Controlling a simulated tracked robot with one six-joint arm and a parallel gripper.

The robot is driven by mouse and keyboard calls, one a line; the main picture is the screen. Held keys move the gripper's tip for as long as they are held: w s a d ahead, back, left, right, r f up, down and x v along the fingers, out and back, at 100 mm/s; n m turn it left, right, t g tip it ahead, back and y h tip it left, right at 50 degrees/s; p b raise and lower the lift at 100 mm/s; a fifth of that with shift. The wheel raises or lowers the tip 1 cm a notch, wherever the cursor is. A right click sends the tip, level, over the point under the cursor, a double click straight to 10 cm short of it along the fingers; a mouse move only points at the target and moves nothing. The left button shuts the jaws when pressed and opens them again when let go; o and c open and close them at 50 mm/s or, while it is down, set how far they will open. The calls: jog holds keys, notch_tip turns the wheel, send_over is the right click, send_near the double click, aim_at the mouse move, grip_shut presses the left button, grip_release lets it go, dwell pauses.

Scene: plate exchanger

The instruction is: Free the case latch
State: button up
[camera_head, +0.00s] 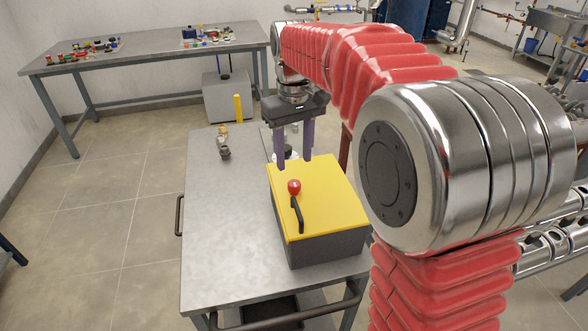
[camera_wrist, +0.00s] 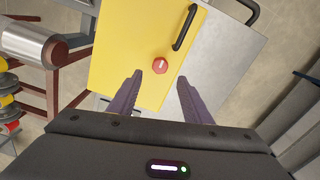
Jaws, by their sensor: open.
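A grey case with a yellow lid (camera_head: 326,196) stands on the metal cart. A red knob (camera_head: 294,187), which looks like the latch, and a black handle (camera_head: 297,215) are on the lid. In the wrist view the lid (camera_wrist: 120,40) fills the upper middle, with the red knob (camera_wrist: 160,65) ahead of the fingers and the black handle (camera_wrist: 183,27) beyond it. My gripper (camera_head: 294,165) is open, pointing down over the back of the lid. In the wrist view my gripper (camera_wrist: 160,82) has its fingers spread and nothing between them. The knob is apart from both fingertips.
The cart top (camera_head: 215,260) is bare left of the case. Small brass and dark fittings (camera_head: 223,143) lie at its back. A workbench (camera_head: 150,47) with loose parts stands behind left. Steel pipes (camera_head: 548,245) stand at right.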

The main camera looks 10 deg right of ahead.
notch_tip(320, 180, up, 5)
jog(key=shift+r, duration=0.1)
dwell(0.4)
notch_tip(320, 180, down, 5)
jog(key=s+m+t, duration=0.1)
jog(key=s, duration=0.2)
jog(key=s+f+m+t, duration=0.1)
jog(key=s+f+t, duration=0.2)
jog(key=s, duration=1.8)
jog(key=shift+s+d+m+t, duration=0.2)
jog(key=shift+d+m+t, duration=0.2)
jog(key=shift+t, duration=0.4)
